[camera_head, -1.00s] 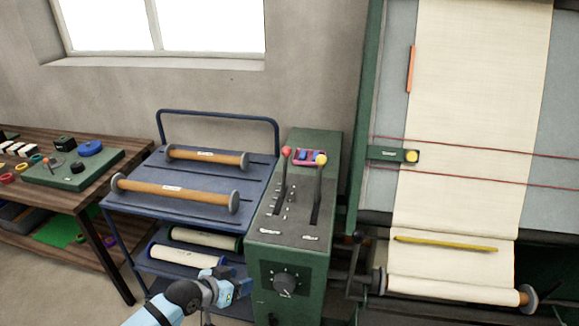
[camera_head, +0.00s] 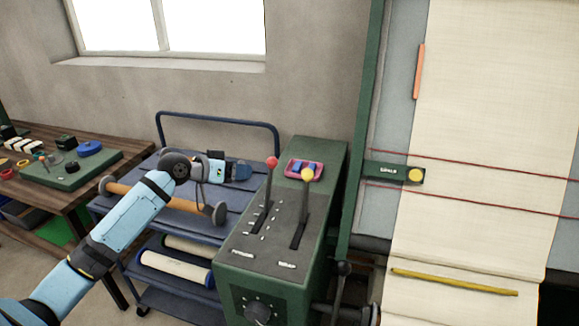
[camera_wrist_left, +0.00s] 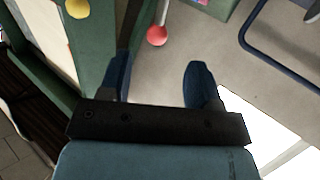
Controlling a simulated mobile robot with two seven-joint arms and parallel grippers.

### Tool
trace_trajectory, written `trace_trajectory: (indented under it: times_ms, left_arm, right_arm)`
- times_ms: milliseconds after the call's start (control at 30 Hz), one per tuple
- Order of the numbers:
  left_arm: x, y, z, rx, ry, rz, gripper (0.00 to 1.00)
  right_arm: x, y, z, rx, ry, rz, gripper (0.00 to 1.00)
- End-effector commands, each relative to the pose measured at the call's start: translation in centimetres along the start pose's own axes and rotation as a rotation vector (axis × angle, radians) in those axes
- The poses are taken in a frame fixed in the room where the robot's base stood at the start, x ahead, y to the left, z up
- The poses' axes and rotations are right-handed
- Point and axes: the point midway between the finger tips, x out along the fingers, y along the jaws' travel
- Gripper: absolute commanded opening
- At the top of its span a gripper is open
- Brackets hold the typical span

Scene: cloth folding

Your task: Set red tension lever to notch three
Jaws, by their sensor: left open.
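The red tension lever (camera_head: 267,188) stands on top of the green control box, its round red knob uppermost, near the far end of its notched slot. My left gripper (camera_head: 247,171) is open and empty, just left of the red knob in the head view. In the left wrist view the red knob (camera_wrist_left: 157,36) lies beyond the fingertips, roughly in line with the gap between the fingers (camera_wrist_left: 157,66). No contact shows. The notch markings are too small to read. My right gripper is not in view.
A yellow-knobbed lever (camera_head: 303,205) stands close to the right of the red one. A pink tray (camera_head: 290,174) with blue pieces sits behind it. A dial (camera_head: 257,312) is on the box front. A blue cart (camera_head: 160,150) with rollers stands left; the loom cloth (camera_head: 480,110) hangs right.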

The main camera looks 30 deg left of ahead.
Motion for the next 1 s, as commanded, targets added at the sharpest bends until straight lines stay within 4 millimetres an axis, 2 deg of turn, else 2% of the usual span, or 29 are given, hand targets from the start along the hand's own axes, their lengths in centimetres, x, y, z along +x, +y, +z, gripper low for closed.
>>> trace_trajectory:
  times_ms: [167, 300, 633, 800, 1000]
  left_arm:
    - [1.9, 0.0, -0.1, -0.004, 0.001, 0.001, 0.58]
    - [4.8, 0.1, -0.2, -0.004, 0.002, 0.002, 0.58]
    - [11.3, 0.1, -0.1, -0.003, 0.000, 0.000, 0.58]
    - [13.1, 0.0, 0.0, -0.003, 0.001, 0.000, 0.58]
    - [13.7, 0.0, 0.1, 0.000, 0.000, -0.001, 0.58]
  right_arm:
    - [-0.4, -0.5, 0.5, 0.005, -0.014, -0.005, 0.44]
    - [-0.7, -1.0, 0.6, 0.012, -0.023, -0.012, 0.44]
    - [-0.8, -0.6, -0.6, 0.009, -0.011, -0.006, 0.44]
    - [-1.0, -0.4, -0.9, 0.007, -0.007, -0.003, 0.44]
    - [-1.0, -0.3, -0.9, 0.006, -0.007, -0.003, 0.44]
